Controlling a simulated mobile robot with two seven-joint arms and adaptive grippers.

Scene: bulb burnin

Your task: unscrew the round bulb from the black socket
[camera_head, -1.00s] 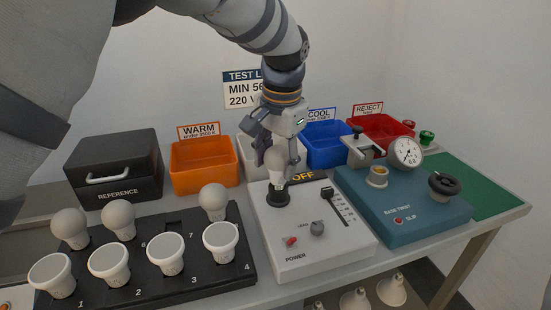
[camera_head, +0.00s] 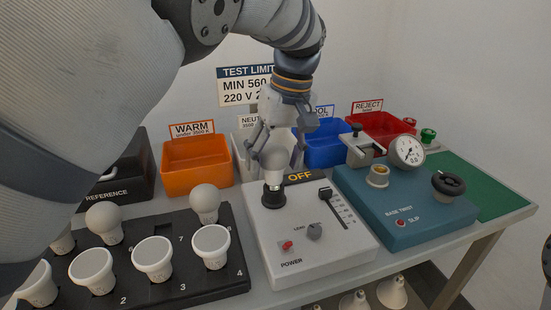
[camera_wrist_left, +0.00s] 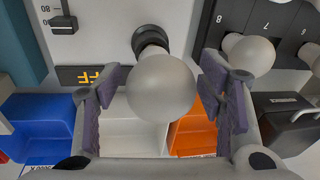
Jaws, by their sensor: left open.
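The round white bulb (camera_head: 273,163) stands upright in the black socket (camera_head: 273,197) on the white power box. In the left wrist view the bulb (camera_wrist_left: 161,87) is between the two finger pads, with a gap on each side, and the black socket (camera_wrist_left: 150,40) shows behind it. My left gripper (camera_head: 277,145) is open, coming down over the bulb from above. In the left wrist view the open fingers of the left gripper (camera_wrist_left: 161,92) straddle the bulb. My right gripper is not in view.
The power box (camera_head: 320,245) shows OFF on its display. A black tray (camera_head: 205,282) with several bulbs lies to its left, a teal base-twist tester (camera_head: 410,205) to its right. Orange (camera_head: 197,170), white, blue (camera_head: 325,150) and red (camera_head: 385,130) bins stand behind.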

